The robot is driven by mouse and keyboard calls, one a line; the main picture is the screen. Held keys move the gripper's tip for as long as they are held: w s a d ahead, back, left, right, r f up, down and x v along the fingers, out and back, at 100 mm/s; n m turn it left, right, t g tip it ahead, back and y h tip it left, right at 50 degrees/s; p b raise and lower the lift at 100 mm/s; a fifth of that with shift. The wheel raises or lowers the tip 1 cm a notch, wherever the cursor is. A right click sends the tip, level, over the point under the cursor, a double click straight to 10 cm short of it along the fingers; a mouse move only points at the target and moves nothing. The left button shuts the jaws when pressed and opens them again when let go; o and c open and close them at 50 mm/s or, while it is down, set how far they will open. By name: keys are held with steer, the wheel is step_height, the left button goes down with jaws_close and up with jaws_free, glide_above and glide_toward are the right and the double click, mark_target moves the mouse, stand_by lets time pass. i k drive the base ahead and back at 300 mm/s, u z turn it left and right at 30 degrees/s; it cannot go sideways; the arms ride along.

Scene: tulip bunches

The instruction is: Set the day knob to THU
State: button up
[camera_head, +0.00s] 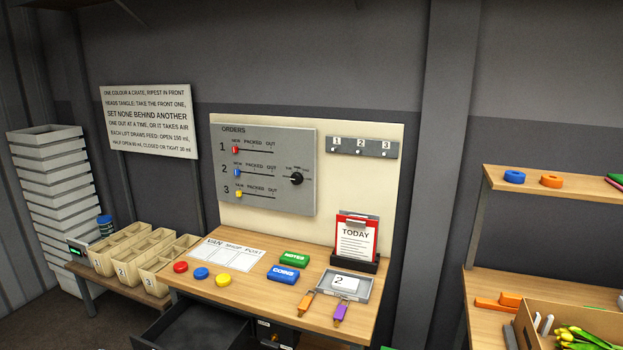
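The day knob (296,179) is a small round black knob on the right side of the grey ORDERS panel (228,190). Small day labels ring it, too small to read here. A light mark shows on the knob, but I cannot tell which day it points to. My gripper does not show in this view.
Three sliders, red (235,149), blue (237,172) and yellow (239,194), sit left of the knob. Below, the wooden desk (252,305) holds coloured discs, NOTES and COINS boxes, a grey tray (357,293) and a red TODAY clipboard (356,239). An open drawer (160,325) juts out.

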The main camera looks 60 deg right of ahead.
mark_target(296, 178)
steer(key=z, duration=0.4)
steer(key=i, duration=0.85)
steer(key=z, duration=0.45)
steer(key=k, duration=0.95)
steer(key=z, duration=0.15)
steer(key=i, duration=0.95)
